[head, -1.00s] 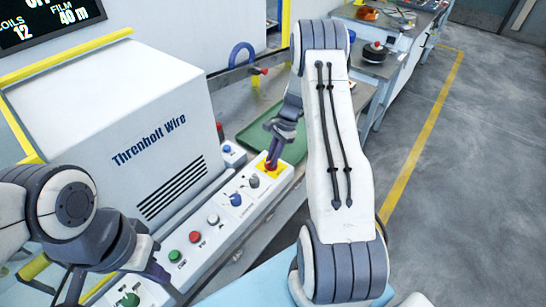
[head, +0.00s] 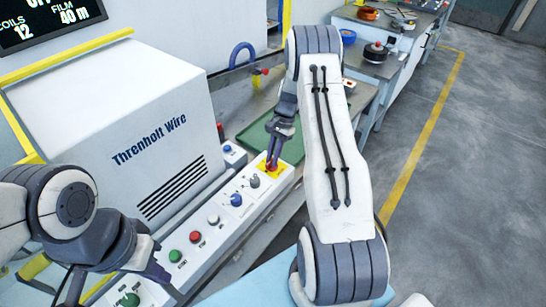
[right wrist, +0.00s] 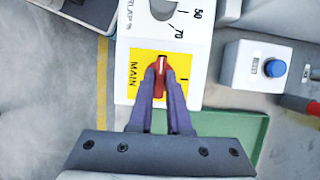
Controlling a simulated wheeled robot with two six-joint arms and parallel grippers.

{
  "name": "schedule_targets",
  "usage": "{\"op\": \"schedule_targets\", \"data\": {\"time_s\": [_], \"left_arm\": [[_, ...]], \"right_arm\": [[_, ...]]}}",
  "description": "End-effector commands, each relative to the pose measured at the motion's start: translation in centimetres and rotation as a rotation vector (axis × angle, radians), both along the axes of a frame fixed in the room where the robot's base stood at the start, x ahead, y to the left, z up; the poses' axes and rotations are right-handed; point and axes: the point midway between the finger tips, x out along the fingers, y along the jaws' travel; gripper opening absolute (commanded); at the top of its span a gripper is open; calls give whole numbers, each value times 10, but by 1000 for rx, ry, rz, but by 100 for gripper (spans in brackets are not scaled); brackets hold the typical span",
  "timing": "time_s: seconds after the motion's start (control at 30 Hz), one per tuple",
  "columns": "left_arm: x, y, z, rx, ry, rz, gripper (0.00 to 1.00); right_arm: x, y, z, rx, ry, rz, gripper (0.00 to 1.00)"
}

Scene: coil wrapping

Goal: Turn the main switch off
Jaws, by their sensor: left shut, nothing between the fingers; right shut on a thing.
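The main switch is a red knob (right wrist: 160,66) with a white line, on a yellow plate (right wrist: 133,62) marked MAIN, at the end of the white control panel. In the right wrist view the knob's white line points up the picture, and a "I" mark shows to its right. My right gripper (right wrist: 160,78) is shut on the knob from both sides. In the head view my right gripper (head: 271,166) reaches down to the yellow plate, and the fingers hide most of the knob. My left gripper (head: 170,288) is shut and empty over the near end of the panel.
The panel also carries a grey dial (head: 254,181), a blue knob (head: 236,199) and white, red and green buttons. A small box with a blue button (right wrist: 274,68) stands beside it. A green tray (head: 292,150) lies beyond. The white machine housing (head: 120,110) borders the panel.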

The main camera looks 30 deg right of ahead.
Motion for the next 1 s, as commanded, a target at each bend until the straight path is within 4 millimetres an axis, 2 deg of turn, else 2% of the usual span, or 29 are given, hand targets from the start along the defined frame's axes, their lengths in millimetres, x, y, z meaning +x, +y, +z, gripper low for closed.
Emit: {"op": "schedule_targets", "data": {"time_s": [0.03, 0.07, 0.1, 0.13, 0.43, 0.57, 1.0], "left_arm": [[0, 0, 0, 0, 0, 0, 0], [0, 0, 0, 0, 0, 0, 0], [0, 0, 0, 0, 0, 0, 0], [0, 0, 0, 0, 0, 0, 0], [0, 0, 0, 0, 0, 0, 0], [0, 0, -4, 0, 0, 0, 0], [0, 0, -19, 0, 0, 0, 0]], "right_arm": [[1, -1, 1, -2, -3, 2, 0], [1, -1, 1, -2, -3, 2, 28], [1, -1, 1, -2, -3, 1, 43], [1, -1, 1, -1, -2, 1, 46], [0, 0, 1, 0, -2, 1, 46], [3, -5, 10, -2, -5, -1, 46], [13, -34, 83, -2, -5, -1, 46]]}}
